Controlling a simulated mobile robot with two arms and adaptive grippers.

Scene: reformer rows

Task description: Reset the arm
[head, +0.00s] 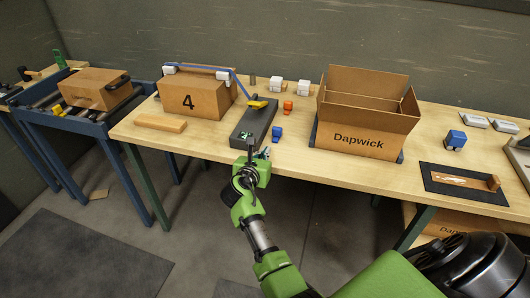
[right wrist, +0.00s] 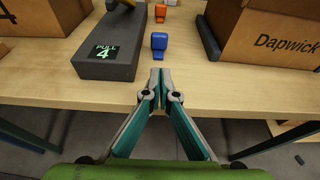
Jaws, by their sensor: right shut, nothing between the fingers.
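My right arm reaches up from the lower right in the head view. Its green and black right gripper (head: 264,153) is by the front edge of the wooden table (head: 215,142). In the right wrist view the right gripper (right wrist: 161,73) has its fingertips together, with nothing between them. The tips point toward a small blue figure (right wrist: 159,41), apart from it. My left gripper is not in view.
An orange figure (head: 288,106) and white blocks stand farther back. A blue roller stand (head: 48,117) is far left.

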